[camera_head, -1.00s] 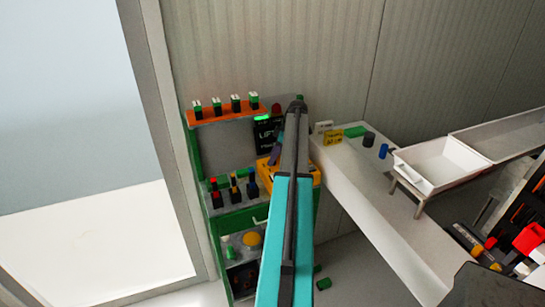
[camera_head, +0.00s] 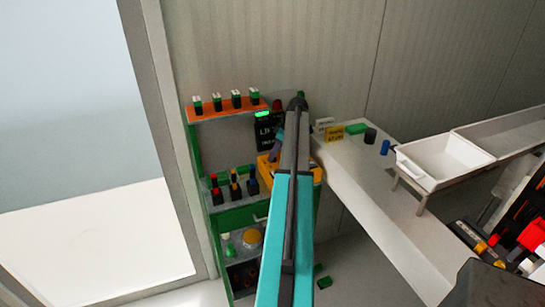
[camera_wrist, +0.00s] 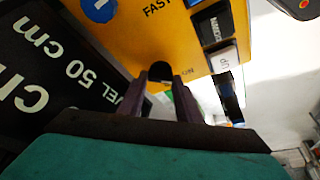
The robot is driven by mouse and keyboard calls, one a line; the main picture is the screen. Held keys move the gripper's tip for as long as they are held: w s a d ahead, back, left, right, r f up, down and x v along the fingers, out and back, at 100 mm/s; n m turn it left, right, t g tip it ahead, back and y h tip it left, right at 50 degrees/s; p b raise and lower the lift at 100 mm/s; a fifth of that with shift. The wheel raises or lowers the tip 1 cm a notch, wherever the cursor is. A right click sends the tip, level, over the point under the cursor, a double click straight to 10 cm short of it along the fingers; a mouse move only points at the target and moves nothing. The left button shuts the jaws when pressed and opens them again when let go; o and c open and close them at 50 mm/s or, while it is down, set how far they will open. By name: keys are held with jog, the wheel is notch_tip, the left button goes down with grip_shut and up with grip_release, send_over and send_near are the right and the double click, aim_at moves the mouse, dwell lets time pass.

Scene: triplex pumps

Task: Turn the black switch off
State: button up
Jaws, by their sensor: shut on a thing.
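The black switch (camera_wrist: 160,72) is a small dark knob on the face of the yellow control box (camera_wrist: 180,45) in the wrist view. An "ON" label is printed just to its right. My gripper (camera_wrist: 162,84) has its two purple fingers on either side of the knob, shut on it. In the head view the yellow box (camera_head: 312,172) stands on the green cart, mostly covered by my teal and grey arm. My gripper's purple part (camera_head: 277,149) shows at the box's left edge. The switch is hidden there.
A black display panel (camera_head: 268,130) with white text stands behind the box. The box also carries a blue knob (camera_wrist: 98,8) and dark rocker buttons (camera_wrist: 213,22). The green cart (camera_head: 240,216) holds several small bottles. A white bench (camera_head: 375,190) with trays runs to the right.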

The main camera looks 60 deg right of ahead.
jog(key=m+b, duration=0.1)
jog(key=m+h+b, duration=0.1)
jog(key=m, duration=0.1)
jog(key=m+h+b, duration=0.1)
jog(key=m+b, duration=0.1)
jog(key=shift+a+f, duration=0.1)
jog(key=shift+a, duration=0.15)
jog(key=m+h, duration=0.1)
jog(key=m, duration=0.1)
jog(key=m+b, duration=0.1)
jog(key=m, duration=0.2)
jog(key=shift+a+g+h+b, duration=0.1)
jog(key=shift+g+h+b, duration=0.2)
jog(key=shift+h, duration=0.1)
jog(key=o, duration=0.8)
jog(key=shift+c, duration=0.2)
jog(key=shift+r, duration=0.2)
jog(key=b+v, duration=0.3)
jog(key=v, duration=1)
jog(key=shift+a+r, duration=0.15)
jog(key=shift+r, duration=0.2)
jog(key=shift+s, duration=0.1)
